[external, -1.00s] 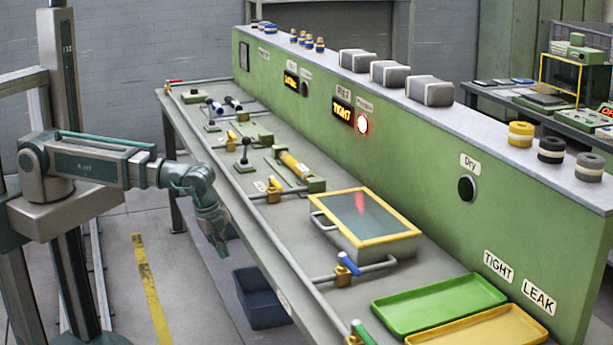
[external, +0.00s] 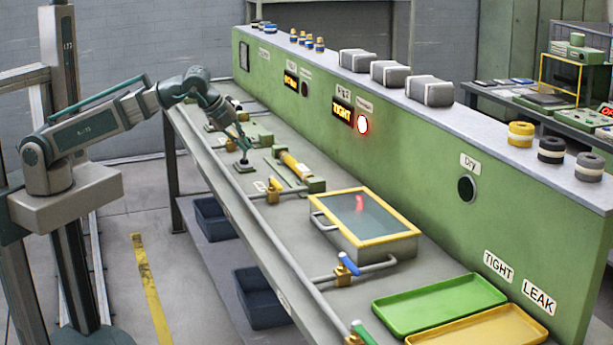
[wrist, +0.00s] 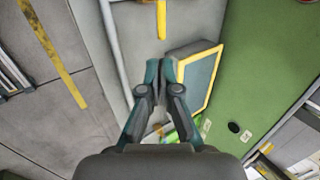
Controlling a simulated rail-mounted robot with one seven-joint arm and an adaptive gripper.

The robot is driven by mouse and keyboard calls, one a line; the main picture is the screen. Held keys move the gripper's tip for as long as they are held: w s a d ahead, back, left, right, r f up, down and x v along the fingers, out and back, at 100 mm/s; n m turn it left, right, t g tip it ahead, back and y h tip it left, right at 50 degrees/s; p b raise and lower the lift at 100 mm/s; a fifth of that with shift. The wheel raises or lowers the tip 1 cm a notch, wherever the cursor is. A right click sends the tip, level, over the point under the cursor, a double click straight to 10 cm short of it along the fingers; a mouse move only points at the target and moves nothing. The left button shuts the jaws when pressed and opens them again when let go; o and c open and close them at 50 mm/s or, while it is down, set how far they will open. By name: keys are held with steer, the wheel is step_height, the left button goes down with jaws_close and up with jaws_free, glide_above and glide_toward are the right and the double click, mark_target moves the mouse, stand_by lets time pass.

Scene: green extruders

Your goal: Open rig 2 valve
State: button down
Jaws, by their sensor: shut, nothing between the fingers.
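The panel sign above the TIGHT display seems to read RIG 2 (external: 343,91). A brass valve (external: 273,191) with a short yellow handle sits on the front pipe below it, beside a yellow cylinder (external: 295,164). My gripper (external: 242,146) is shut and empty, pointing down over the bench. In the external view it overlaps the top of a black-knobbed lever on a dark base (external: 244,167); I cannot tell whether they touch. In the wrist view my closed fingertips (wrist: 161,66) show between the front pipe (wrist: 116,45) and the yellow-framed tank (wrist: 203,72).
The yellow-framed tank (external: 342,240) stands right of the cylinder. A blue-handled valve (external: 345,268) is on the front pipe. Green (external: 437,304) and yellow (external: 490,329) trays lie at the near end. The tall green panel (external: 430,150) bounds the bench's back.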

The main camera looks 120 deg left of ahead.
mark_target(276, 183)
steer(key=shift+a+r, duration=0.1)
steer(key=shift+r, duration=0.05)
stand_by(0.3)
steer(key=p+x, duration=0.3)
steer(key=x, duration=1.1)
steer(key=shift+a, duration=0.25)
